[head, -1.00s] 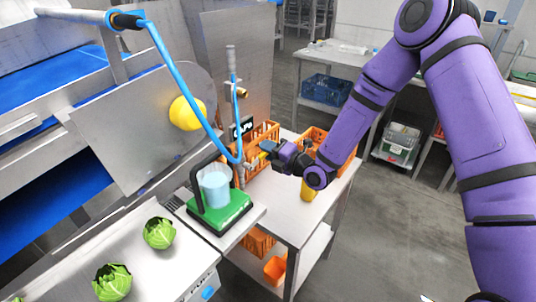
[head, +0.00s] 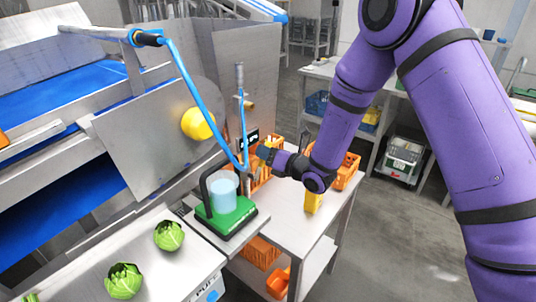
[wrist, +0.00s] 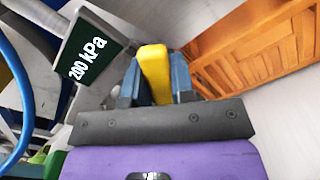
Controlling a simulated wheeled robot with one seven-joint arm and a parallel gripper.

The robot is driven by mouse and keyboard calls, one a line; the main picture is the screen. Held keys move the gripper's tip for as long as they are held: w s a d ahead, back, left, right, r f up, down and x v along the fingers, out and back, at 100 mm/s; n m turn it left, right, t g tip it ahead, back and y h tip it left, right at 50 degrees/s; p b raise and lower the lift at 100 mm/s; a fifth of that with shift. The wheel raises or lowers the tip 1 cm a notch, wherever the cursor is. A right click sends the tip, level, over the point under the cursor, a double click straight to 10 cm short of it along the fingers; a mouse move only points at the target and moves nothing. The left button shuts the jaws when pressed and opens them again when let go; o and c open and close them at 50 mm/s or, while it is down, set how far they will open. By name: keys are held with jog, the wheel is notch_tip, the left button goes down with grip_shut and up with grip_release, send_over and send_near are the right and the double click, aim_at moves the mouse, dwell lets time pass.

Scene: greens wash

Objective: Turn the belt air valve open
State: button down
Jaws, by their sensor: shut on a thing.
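The belt air valve shows as a yellow lever (wrist: 155,72) in the wrist view, standing lengthwise between the two grey fingers. My gripper (wrist: 154,82) is shut on this yellow lever. A dark display panel (wrist: 88,58) reading "200 kPa" sits just left of it. In the head view my gripper (head: 264,152) is beside the valve post, right of the blue hose (head: 205,105). The valve body is mostly hidden there by my gripper and the panel.
Orange crates (head: 350,168) are behind and beside my wrist. A yellow object (head: 313,202) stands on the steel table (head: 290,222). Two cabbages (head: 169,235) lie at lower left.

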jog(key=shift+s+a+r+n, duration=0.1)
jog(key=shift+s+n, duration=0.1)
jog(key=shift+n, duration=0.2)
jog(key=c, duration=1)
grip_release()
jog(key=shift+o, duration=0.2)
